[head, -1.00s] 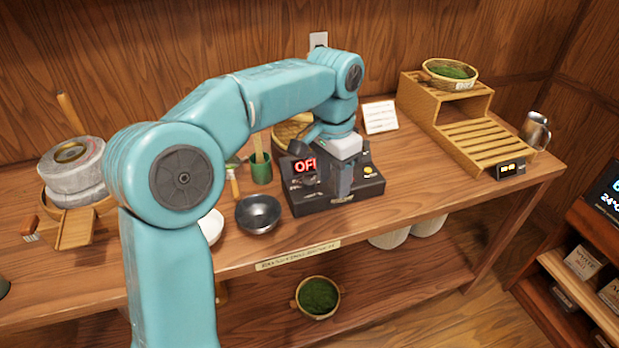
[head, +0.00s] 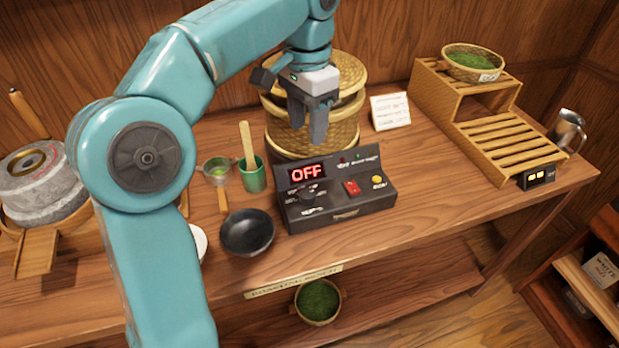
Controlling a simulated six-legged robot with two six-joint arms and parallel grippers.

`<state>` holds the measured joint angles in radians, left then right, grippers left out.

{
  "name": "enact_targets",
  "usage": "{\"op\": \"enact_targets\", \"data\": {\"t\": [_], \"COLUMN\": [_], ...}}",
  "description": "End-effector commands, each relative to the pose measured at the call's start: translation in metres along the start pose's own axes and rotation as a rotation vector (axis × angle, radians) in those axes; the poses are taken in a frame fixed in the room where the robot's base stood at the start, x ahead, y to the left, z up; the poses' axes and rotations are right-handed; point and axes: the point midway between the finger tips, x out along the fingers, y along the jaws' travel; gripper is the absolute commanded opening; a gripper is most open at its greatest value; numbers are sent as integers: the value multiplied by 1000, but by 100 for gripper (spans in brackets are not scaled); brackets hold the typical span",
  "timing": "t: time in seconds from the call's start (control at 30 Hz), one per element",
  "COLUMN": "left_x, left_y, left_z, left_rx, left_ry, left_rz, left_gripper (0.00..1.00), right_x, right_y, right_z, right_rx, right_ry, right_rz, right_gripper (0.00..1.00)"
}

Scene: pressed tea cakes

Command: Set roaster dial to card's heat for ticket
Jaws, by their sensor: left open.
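The black roaster control box (head: 345,212) stands near the bench's front edge. Its red display (head: 306,173) reads OFF. The dark dial (head: 308,195) is below the display; its exact pointing is too small to tell. A red switch (head: 352,187) and a yellow button (head: 378,181) are to its right. A white card (head: 390,111) with lines of writing, too small to read, stands behind the box to the right. My left gripper (head: 308,125) is open and empty, pointing down above and behind the box, in front of the steamer. My right gripper is out of view.
A stacked bamboo steamer (head: 340,138) stands behind the box. A wooden stepped rack (head: 470,125) with a basket of green leaves (head: 472,62) is at right. A stone mill (head: 44,180) is at far left.

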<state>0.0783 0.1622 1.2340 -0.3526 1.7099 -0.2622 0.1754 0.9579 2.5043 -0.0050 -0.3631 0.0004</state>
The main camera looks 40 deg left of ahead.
Motion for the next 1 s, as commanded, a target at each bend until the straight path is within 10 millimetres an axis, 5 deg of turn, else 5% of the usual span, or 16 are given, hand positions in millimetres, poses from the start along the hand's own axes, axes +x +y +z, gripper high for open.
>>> {"op": "enact_targets", "data": {"t": [0.17,0.7,1.0], "left_x": [16,137,162], "left_y": [4,6,4], "left_z": [4,4,1], "left_rx": [1,1,2], "left_ry": [0,0,3], "left_rz": [0,1,1], "left_gripper": [48,48,48], "right_x": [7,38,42], "right_y": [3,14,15], "right_z": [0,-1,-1], "right_rx": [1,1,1], "right_ry": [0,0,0], "right_rz": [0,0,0], "right_gripper": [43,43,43]}}
